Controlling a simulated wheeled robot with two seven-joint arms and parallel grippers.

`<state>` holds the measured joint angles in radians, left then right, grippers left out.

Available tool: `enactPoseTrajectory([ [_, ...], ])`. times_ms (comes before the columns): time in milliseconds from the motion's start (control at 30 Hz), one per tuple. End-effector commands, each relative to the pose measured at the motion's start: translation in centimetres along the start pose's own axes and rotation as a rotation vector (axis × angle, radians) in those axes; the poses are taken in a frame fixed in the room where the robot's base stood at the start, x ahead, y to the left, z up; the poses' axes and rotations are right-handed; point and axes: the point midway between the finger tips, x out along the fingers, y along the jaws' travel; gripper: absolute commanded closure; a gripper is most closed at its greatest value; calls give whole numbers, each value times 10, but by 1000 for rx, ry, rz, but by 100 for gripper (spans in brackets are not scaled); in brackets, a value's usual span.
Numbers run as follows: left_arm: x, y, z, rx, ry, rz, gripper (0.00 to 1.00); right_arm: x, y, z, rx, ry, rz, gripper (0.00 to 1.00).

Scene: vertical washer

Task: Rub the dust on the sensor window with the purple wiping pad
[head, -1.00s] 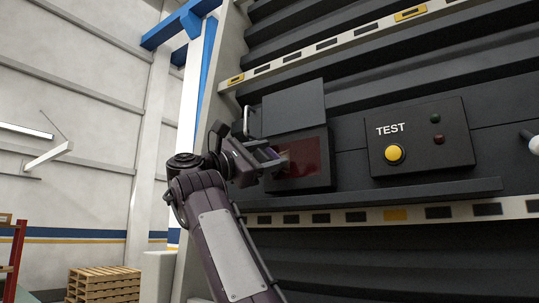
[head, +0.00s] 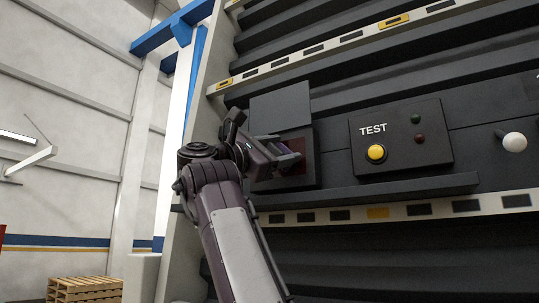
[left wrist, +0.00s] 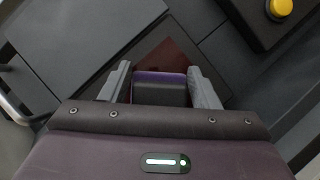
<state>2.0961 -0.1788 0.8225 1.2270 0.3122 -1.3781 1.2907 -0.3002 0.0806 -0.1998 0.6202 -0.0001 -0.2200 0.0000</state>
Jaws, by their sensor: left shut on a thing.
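The sensor window (head: 296,145) is a dark red pane in a black frame on the machine's dark shelf, largely covered by my left gripper in the head view. Part of it also shows in the left wrist view (left wrist: 172,51), past the pad. My left gripper (head: 296,164) is in front of the window's lower part. In the left wrist view its two grey fingers are shut on the purple wiping pad (left wrist: 160,78). The pad lies over the window's near part; I cannot tell whether it touches the pane. I cannot make out dust. My right gripper is not in view.
A flat dark panel (head: 281,107) stands just above the window. A box marked TEST (head: 400,138) with a yellow button (head: 376,153) is to the right, and a white-ended knob (head: 514,141) farther right. A ledge (head: 380,191) runs below.

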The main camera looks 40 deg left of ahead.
Motion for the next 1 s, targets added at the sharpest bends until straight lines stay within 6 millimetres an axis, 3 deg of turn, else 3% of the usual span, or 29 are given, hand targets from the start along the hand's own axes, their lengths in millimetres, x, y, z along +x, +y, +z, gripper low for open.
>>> enactPoseTrajectory([
  [600,14,-29,23,-1,0,-3,63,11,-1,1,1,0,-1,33],
  [1000,10,-17,15,-3,2,1,63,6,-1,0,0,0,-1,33],
])
